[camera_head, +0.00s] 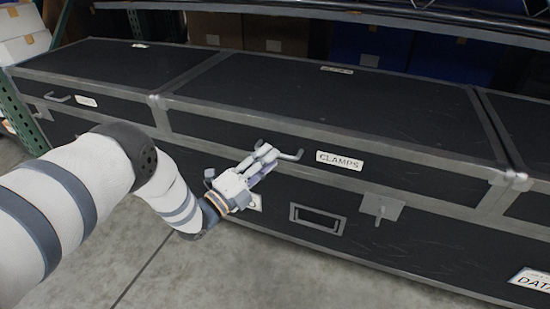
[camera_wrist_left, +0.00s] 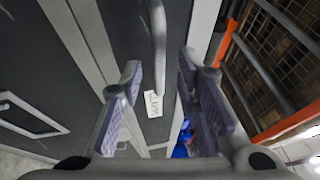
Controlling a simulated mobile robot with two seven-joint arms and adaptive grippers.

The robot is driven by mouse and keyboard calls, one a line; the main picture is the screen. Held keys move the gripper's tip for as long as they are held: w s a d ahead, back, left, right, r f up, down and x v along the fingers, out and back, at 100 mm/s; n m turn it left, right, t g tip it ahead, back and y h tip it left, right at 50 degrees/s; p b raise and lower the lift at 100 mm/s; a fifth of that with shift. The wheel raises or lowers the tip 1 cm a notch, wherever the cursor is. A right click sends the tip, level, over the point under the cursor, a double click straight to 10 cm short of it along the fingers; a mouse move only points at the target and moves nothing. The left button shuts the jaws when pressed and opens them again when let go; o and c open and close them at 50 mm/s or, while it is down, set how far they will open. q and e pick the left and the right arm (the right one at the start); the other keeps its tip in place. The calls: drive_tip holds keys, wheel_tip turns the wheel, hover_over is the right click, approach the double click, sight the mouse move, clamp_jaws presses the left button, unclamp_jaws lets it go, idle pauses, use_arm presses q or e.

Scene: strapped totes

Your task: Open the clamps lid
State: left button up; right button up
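The clamps case is a long black box with grey metal edging, and its lid (camera_head: 330,110) lies shut. A white CLAMPS label (camera_head: 339,161) is on the lid's front face, and a label shows in the left wrist view (camera_wrist_left: 153,103). A grey bar handle (camera_head: 290,155) sticks out left of the label; my left gripper partly covers it. My left gripper (camera_head: 266,160) is at this handle. In the left wrist view its fingers are apart, and the bar (camera_wrist_left: 158,35) lies in line with the gap between them. Contact cannot be told. My right gripper is not in view.
A metal latch (camera_head: 380,208) and a recessed handle (camera_head: 318,218) are on the case front. Similar black cases adjoin at left (camera_head: 110,62) and right. A shelf beam (camera_head: 350,14) runs above the back, with boxes behind. Concrete floor (camera_head: 200,270) is clear in front.

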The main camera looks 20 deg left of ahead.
use_arm(q)
drive_tip(key=x, duration=0.3)
drive_tip(key=shift+w+b, duration=0.1)
drive_tip(key=shift+b, duration=0.2)
drive_tip(key=shift+c, duration=0.6)
clamp_jaws()
